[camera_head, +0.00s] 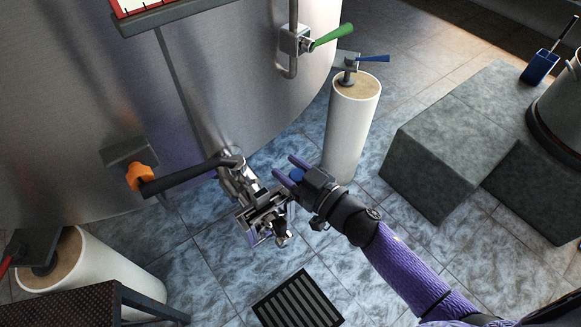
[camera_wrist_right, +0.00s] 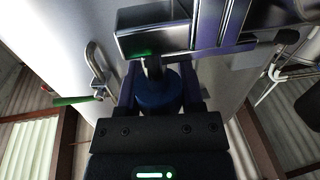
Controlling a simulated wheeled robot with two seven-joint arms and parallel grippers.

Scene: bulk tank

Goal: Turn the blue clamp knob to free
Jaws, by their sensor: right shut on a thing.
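The blue clamp knob (camera_head: 297,174) sits at the tank's outlet fitting. My right gripper (camera_head: 290,171) comes in from the lower right, its two purple-grey fingers on either side of the knob. It is shut on the knob. In the right wrist view the knob (camera_wrist_right: 158,90) shows as a dark blue round piece between the fingers (camera_wrist_right: 157,85), on a stem below a metal block (camera_wrist_right: 150,40). The metal outlet fitting (camera_head: 262,212) lies just left of the gripper. The knob is partly hidden by the fingers. My left gripper is not in view.
The steel tank (camera_head: 90,80) fills the left. A green-handled valve (camera_head: 333,34) is above. A white cylinder (camera_head: 350,125) and grey block (camera_head: 455,140) stand right. A floor grate (camera_head: 298,305) lies below.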

